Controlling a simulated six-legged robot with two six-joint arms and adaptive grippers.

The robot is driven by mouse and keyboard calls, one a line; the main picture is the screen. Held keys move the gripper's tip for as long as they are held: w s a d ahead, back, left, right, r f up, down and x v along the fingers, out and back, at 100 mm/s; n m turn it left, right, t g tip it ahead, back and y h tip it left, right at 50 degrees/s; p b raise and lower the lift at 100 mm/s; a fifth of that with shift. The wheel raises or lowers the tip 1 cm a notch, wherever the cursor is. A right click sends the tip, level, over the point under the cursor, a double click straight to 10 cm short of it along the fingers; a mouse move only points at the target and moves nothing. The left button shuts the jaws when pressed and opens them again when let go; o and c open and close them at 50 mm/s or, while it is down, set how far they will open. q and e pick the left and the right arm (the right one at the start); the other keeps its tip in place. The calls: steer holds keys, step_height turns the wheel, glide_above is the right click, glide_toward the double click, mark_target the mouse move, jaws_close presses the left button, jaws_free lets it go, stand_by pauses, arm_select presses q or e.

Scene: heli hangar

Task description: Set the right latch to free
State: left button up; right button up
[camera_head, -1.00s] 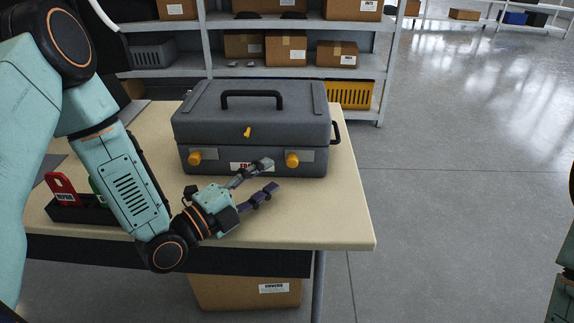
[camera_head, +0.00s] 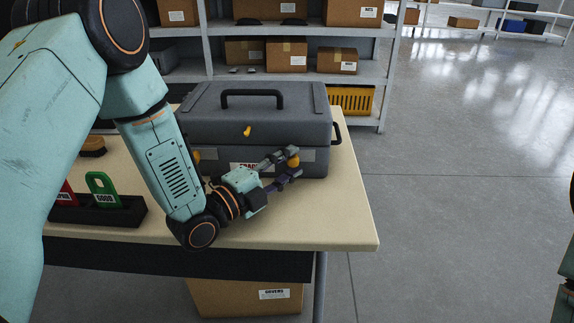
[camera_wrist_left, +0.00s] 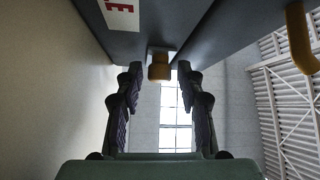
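A grey case (camera_head: 255,105) with a black handle stands shut on the table. The right latch (camera_head: 294,162) is a yellow knob on its front face, partly hidden by my fingers; it also shows in the wrist view (camera_wrist_left: 159,67). A yellow lever (camera_head: 247,131) sits on the lid's front edge. My left gripper (camera_head: 289,164) is open in front of the right latch. In the wrist view (camera_wrist_left: 159,105) the latch lies between and beyond the fingertips; contact cannot be told. My right gripper is out of view.
The case stands on a beige table (camera_head: 330,220); its right front corner is bare. A dark tray (camera_head: 125,216) holds a green tag (camera_head: 102,190) and a red tag (camera_head: 66,195). A brown brush (camera_head: 92,146) lies behind. Shelves (camera_head: 215,72) with boxes stand behind the table.

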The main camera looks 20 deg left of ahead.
arm_select(q)
jaws_close()
stand_by(0.4)
